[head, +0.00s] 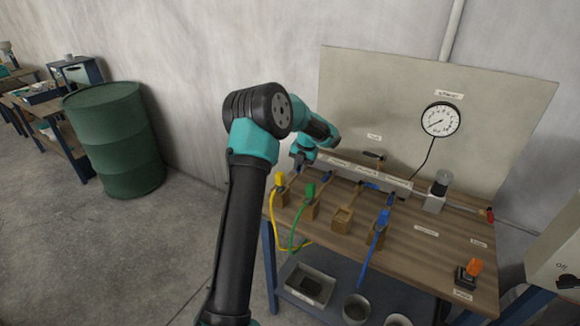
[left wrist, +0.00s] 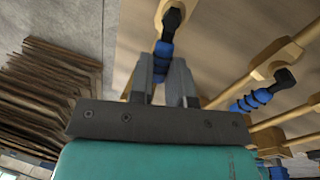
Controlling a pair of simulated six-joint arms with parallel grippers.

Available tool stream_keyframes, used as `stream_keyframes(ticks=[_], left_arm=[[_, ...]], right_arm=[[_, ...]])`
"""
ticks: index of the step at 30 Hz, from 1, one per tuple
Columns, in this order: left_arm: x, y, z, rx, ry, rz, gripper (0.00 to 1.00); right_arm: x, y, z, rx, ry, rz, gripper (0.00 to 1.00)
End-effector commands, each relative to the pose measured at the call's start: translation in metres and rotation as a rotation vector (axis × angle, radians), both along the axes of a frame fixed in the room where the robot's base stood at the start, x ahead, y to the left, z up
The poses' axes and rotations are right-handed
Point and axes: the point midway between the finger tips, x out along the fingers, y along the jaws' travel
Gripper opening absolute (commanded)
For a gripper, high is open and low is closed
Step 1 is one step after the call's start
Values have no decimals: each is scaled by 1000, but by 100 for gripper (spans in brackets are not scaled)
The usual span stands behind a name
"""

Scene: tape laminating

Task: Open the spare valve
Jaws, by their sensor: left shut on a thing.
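Several valves with blue ribbed grips, black ends and brass fittings show in the left wrist view. One blue valve grip (left wrist: 164,50) lies between the fingers of my left gripper (left wrist: 165,68), which is shut on it. A second blue grip (left wrist: 254,98) is to the right, apart from the fingers. In the head view my left gripper (head: 301,158) is over the left end of the grey manifold (head: 352,171); its fingertips are hard to see. The labels are too small to read, so I cannot tell which valve is the spare one. My right gripper is out of view.
Yellow, green and blue hoses hang at the bench (head: 415,255) front from wooden blocks. A gauge (head: 440,120) is on the back panel (head: 350,85). An orange knob (head: 474,266) is at the right. A green drum (head: 115,140) stands left. The bench's middle right is mostly clear.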

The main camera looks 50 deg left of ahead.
Motion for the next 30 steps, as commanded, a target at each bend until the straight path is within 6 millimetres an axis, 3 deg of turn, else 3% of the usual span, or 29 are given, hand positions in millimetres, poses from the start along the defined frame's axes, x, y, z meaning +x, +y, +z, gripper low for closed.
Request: stream_keyframes(ticks=[10, 25, 26, 30], left_arm=[[-2, 5, -1, 0, 2, -164, 0], [-2, 6, -1, 0, 2, -185, 0], [-2, 6, -1, 0, 2, -185, 20], [-2, 6, -1, 0, 2, -184, 34]], right_arm=[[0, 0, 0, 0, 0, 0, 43], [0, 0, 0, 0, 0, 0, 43], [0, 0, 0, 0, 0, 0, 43], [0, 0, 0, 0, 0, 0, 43]])
